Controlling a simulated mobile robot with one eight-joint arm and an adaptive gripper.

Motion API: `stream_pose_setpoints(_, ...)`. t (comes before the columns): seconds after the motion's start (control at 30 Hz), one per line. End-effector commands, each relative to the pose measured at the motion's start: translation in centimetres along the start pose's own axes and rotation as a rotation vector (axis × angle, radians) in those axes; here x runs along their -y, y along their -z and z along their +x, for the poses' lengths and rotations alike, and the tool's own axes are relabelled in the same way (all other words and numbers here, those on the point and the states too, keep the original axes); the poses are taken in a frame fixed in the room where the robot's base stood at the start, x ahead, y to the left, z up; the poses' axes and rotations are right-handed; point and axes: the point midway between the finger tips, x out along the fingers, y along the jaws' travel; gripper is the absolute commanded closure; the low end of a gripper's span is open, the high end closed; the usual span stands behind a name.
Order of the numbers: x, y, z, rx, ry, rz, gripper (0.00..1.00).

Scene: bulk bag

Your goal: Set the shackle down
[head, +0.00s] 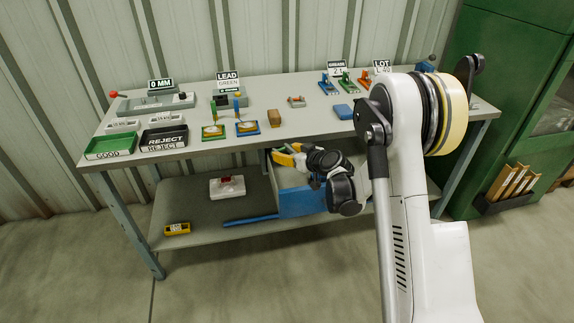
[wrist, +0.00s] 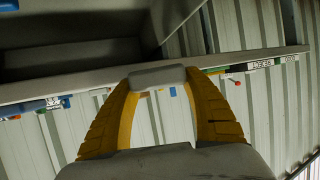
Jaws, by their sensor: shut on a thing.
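My gripper (head: 284,150) has yellow fingers and is low at the bench's front edge, beside the drawer unit under the top. In the wrist view the gripper (wrist: 158,84) is shut on a smooth grey piece, which I take to be the shackle (wrist: 158,76). Only a rounded grey bar of it shows between the fingertips; its bow and pin cannot be made out. In the head view the held piece is too small to tell. The bench top (head: 180,105) is grey, and its edge crosses the wrist view behind the fingers.
Green GOOD (head: 110,147) and black REJECT trays (head: 164,139) stand at the bench's left. Two dial gauges, a brown block (head: 274,118), a small grey-and-red piece (head: 297,101) and a blue block (head: 343,112) lie along the top. The lower shelf (head: 200,215) holds a white-and-red box (head: 227,187).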

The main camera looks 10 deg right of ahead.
Motion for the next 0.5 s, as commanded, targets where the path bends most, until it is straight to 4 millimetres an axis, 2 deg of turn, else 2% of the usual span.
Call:
stream_pose_setpoints(0.27, 0.0, -3.6, 1.5, 0.000, 0.000, 0.000, 0.85)
stream_pose_setpoints(0.5, 0.0, -3.5, 1.4, 0.000, 0.000, 0.000, 0.85)
